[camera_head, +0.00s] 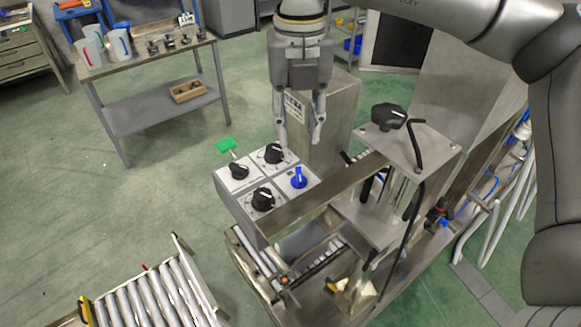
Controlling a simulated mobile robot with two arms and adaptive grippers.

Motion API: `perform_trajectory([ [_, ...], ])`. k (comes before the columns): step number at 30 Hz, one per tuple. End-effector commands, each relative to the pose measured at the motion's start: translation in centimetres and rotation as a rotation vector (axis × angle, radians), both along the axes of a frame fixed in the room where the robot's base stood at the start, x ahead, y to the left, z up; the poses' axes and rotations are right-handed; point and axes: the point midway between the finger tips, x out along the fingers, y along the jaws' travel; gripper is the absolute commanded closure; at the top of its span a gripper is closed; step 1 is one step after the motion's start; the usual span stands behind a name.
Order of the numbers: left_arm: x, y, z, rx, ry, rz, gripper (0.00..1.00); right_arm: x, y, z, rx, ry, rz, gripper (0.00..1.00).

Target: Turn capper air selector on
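A grey control box (238,207) stands in the middle of the view with rotary selectors on its sloped top. A blue selector (299,179) is at its right. Black selectors sit at the back (273,154), at the left (239,171) and at the front (263,199). I cannot read any labels, so I cannot tell which one is the capper air selector. My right gripper (300,139) points down above and behind the box, near the blue and back black selectors. Its two fingers are apart with nothing between them. My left gripper is out of view.
A steel capper frame (333,194) with a black star knob (388,117) stands close to the right of the box. A steel cabinet (338,115) is behind the gripper. A roller conveyor (150,300) is at the lower left.

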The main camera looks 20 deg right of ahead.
Motion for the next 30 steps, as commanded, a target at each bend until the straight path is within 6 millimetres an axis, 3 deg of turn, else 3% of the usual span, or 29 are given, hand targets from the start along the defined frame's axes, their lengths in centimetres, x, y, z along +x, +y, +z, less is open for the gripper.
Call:
perform_trajectory([
  [15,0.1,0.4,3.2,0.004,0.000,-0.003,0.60,-0.1,-0.1,-8.4,0.000,0.003,0.000,0.69],
  [21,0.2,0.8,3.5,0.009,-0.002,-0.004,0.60,-0.1,-0.1,-9.8,0.000,0.001,-0.001,0.69],
  [29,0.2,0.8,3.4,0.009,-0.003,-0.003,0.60,0.0,-0.1,-10.0,0.000,0.000,-0.001,0.69],
  [30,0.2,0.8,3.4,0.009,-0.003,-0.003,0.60,0.0,-0.1,-10.0,0.000,0.000,-0.001,0.74],
])
